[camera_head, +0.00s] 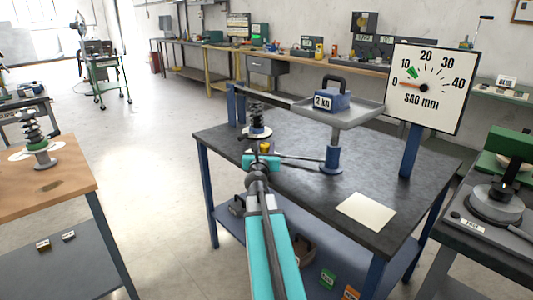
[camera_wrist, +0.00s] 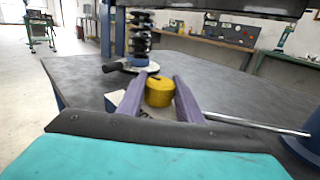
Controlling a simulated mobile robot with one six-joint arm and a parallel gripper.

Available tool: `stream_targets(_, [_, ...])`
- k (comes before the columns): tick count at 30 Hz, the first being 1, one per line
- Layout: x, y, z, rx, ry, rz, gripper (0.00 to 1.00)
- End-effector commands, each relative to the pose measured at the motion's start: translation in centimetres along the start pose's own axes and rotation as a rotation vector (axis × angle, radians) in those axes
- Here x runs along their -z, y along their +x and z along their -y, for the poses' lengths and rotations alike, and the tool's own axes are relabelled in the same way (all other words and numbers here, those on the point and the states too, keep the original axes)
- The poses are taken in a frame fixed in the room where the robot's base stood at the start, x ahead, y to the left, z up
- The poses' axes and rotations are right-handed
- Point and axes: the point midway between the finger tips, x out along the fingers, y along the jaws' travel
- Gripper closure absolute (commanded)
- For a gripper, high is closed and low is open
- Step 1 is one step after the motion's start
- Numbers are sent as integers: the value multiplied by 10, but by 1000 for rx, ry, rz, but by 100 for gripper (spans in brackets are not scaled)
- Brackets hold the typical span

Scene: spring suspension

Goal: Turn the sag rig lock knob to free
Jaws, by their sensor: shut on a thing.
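The lock knob is a yellow round knob (camera_wrist: 159,92) at the left end of the sag rig's table, below a black coil spring (camera_wrist: 139,35). In the wrist view my gripper (camera_wrist: 163,88) has a finger on each side of the knob and is shut on it. In the head view my gripper (camera_head: 262,160) is at the table's left edge, and the knob (camera_head: 264,146) shows just beyond it. The sag dial (camera_head: 428,84) has its red needle near 0 and a green mark near 10. Any lock or free marking by the knob is unreadable.
A 2 kg weight (camera_head: 333,100) sits on a raised grey pan (camera_head: 352,113) on a blue post. A metal rod (camera_head: 300,160) runs from the knob area to that post. A pale sheet (camera_head: 366,212) lies at the table's front right. The table's middle (camera_head: 290,185) is mostly clear.

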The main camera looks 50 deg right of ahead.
Motion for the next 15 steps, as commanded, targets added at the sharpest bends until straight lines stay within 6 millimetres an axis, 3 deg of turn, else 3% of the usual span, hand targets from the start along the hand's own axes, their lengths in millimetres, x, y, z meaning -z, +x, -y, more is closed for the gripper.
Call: stream_targets(15, [-4, 4, -1, 295, -1, 3, 90])
